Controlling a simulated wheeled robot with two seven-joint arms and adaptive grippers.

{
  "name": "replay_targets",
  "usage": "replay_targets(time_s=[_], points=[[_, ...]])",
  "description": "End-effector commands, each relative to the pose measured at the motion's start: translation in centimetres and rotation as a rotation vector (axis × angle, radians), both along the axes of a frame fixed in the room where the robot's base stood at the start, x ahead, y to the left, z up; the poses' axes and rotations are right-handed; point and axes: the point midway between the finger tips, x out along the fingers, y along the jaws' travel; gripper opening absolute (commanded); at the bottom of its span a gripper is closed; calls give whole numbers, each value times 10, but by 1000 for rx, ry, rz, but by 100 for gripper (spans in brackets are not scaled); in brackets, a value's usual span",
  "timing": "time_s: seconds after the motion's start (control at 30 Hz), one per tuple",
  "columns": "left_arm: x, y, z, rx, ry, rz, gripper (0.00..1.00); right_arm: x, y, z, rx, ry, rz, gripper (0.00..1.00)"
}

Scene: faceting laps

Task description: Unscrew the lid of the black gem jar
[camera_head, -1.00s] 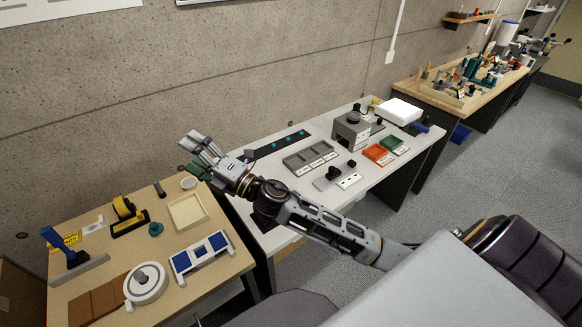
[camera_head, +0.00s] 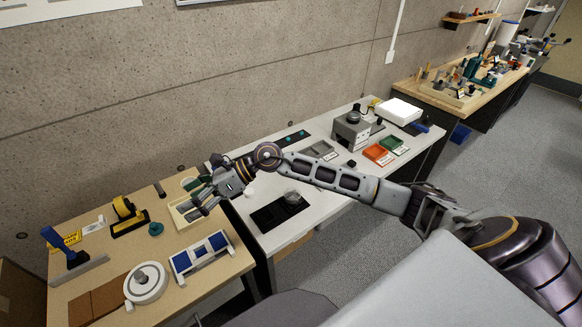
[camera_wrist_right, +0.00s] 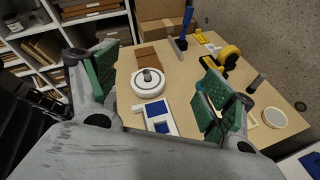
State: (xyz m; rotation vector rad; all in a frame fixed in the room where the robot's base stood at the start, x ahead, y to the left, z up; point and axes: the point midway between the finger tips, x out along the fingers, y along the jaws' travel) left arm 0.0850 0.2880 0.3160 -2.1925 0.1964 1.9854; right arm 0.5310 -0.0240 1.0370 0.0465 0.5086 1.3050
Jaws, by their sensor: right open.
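I cannot pick out the black gem jar with certainty. A small dark upright cylinder (camera_head: 160,190) at the back of the wooden table may be it; in the right wrist view it (camera_wrist_right: 258,83) stands beside a round pale dish (camera_wrist_right: 274,120). No separate lid can be made out on it. My right gripper (camera_head: 195,198) is open and empty above the wooden table's right side, over the pale square tray and to the right of the cylinder. In the wrist view its green-padded fingers stand wide apart. My left gripper is not in view.
The wooden table (camera_head: 95,260) holds a white round wheel (camera_head: 146,284), a blue-and-white stand (camera_head: 201,254), a yellow-and-black dispenser (camera_head: 127,215) and a blue-handled tool (camera_head: 62,247). The white table (camera_head: 335,207) carries a black mat (camera_head: 268,216) with a grey round piece. A concrete wall closes the back.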

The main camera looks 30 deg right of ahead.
Motion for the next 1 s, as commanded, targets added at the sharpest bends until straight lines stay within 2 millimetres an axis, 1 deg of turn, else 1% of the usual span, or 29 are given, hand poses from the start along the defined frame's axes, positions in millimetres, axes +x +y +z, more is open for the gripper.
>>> replay_targets(time_s=[0.1, 0.17, 0.27, 0.37, 0.4, 0.47, 0.5, 0.57, 0.63, 0.8, 0.9, 1.0], points=[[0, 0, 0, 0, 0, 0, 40, 4, -23, -20, -156, -44, 56, 82], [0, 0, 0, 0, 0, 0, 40, 5, -36, -30, -234, -61, 83, 82], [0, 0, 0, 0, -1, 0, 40, 9, -62, -45, -366, -84, 125, 82], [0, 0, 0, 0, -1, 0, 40, 13, -91, -57, -497, -99, 163, 82], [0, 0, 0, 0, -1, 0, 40, 15, -104, -62, -550, -99, 176, 82], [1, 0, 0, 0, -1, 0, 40, 17, -124, -67, -629, -103, 196, 82], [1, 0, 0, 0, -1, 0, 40, 19, -138, -70, -681, -103, 208, 82], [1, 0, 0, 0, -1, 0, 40, 22, -160, -73, -760, -97, 223, 82], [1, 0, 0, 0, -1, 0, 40, 25, -187, -75, -849, -89, 241, 82], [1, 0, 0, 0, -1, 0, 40, 29, -252, -72, -1055, -50, 271, 82], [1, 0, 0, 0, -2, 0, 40, 29, -281, -67, -1145, -20, 283, 82], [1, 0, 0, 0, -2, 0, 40, 29, -302, -63, -1204, 1, 288, 82]])
